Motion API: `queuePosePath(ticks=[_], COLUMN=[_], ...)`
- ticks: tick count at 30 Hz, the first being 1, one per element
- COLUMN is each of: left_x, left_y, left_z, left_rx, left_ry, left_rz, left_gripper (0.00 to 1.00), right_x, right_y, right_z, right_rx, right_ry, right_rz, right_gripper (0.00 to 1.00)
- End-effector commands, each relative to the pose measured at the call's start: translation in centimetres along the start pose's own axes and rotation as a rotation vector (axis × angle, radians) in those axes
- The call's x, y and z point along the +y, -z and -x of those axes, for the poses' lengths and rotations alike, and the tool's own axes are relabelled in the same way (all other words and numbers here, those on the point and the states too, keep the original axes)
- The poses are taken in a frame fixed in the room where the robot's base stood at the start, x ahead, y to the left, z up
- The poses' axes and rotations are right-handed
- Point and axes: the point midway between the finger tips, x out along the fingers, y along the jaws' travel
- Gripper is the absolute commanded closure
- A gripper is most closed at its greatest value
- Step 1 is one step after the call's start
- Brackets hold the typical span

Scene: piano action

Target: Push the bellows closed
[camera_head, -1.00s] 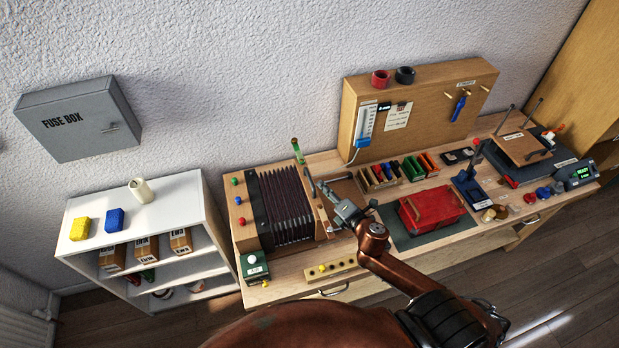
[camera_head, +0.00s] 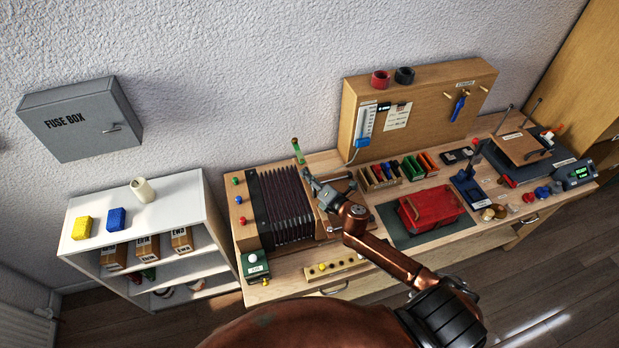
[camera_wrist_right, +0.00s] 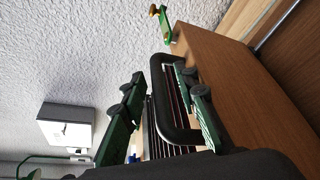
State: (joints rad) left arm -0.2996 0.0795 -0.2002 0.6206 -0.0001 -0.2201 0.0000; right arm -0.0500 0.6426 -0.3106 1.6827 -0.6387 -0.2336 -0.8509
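The bellows (camera_head: 284,207) is a dark pleated block on the left of the bench, held between a wooden end block with coloured buttons (camera_head: 238,212) and a wooden board at its right. Its pleats stand spread apart. A black bar handle (camera_wrist_right: 158,88) on the board's side shows in the right wrist view, with the bellows' striped folds (camera_wrist_right: 154,146) behind it. My right gripper (camera_head: 308,178) is at the bellows' right end. In the right wrist view, its green fingers (camera_wrist_right: 160,96) are apart, with the handle between them; contact cannot be told. My left gripper is not in view.
A red box (camera_head: 432,208) on a dark mat stands right of my right arm. A green vial (camera_head: 298,152) stands behind the bellows, and a yellow strip (camera_head: 335,267) lies in front. A card rack (camera_head: 380,175) and upright wooden panel (camera_head: 425,105) are at the back.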

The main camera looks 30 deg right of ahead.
Motion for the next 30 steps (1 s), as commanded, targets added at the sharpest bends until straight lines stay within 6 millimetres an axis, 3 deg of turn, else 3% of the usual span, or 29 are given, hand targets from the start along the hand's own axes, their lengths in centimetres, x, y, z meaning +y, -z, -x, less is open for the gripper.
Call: queuePosePath(ticks=[2,15,30], left_x=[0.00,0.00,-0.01], left_y=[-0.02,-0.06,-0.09], left_z=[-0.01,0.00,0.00], left_rx=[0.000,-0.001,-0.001], left_ry=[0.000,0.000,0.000], left_rz=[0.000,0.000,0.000], left_gripper=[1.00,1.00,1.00], right_x=[-0.01,-0.03,-0.05], right_y=[0.01,-0.03,-0.01], right_z=[0.02,0.06,0.06], right_rx=[0.000,-0.001,-0.001], right_ry=[0.000,0.001,0.001], right_rz=[0.000,-0.001,-0.001], right_gripper=[0.72,1.00,1.00])
